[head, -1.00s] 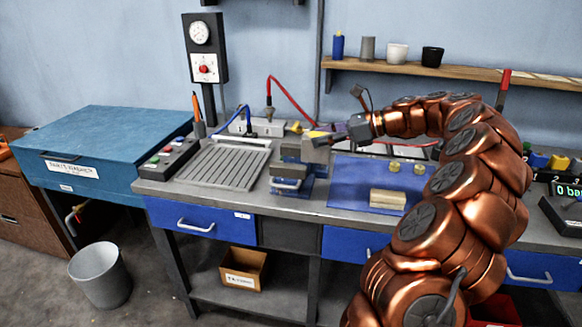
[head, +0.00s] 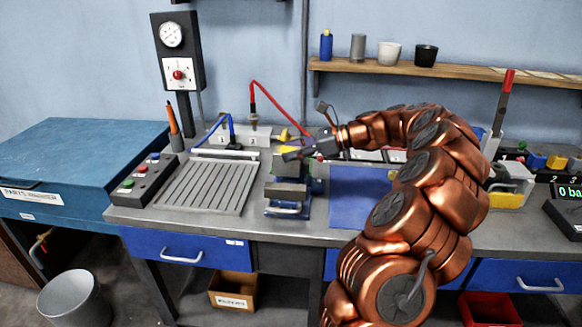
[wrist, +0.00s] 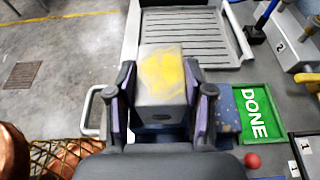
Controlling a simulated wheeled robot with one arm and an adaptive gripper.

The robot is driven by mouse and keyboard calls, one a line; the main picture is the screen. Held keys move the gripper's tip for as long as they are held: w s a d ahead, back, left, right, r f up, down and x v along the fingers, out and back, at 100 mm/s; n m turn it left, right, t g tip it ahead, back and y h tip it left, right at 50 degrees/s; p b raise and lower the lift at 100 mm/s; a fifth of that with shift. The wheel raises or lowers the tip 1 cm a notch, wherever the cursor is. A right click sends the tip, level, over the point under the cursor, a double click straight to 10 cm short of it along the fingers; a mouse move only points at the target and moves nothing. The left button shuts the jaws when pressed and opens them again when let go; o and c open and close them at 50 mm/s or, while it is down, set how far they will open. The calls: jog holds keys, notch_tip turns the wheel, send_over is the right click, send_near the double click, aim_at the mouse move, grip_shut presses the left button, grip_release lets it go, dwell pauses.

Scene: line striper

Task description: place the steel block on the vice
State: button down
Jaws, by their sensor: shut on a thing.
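The steel block (wrist: 160,88) is grey with a worn yellow patch on its top, and it sits between the two fingers of my gripper (wrist: 160,96) in the wrist view. My gripper (head: 298,154) is shut on it in the head view, over the vice (head: 287,208). The vice has a blue base, grey jaws and a pale front handle. In the wrist view, the vice's handle (wrist: 92,108) shows left of the block, and the block and gripper hide most of the vice. I cannot tell whether the block touches the jaws.
A grooved plate (head: 205,187) lies left of the vice, with a button box (head: 143,182) beyond it. A blue mat (head: 350,200) lies right, partly behind my arm. A green DONE label (wrist: 257,112) is close right of the vice in the wrist view. Hoses stand behind.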

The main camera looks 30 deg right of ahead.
aim_at(294, 166)
jog(key=shift+f+p, duration=0.3)
jog(key=shift+f, duration=2.15)
jog(key=shift+f, duration=0.1)
jog(key=shift+c, duration=2.2)
grip_release()
jog(key=shift+s, duration=0.1)
jog(key=b+v, duration=0.2)
jog(key=v, duration=1)
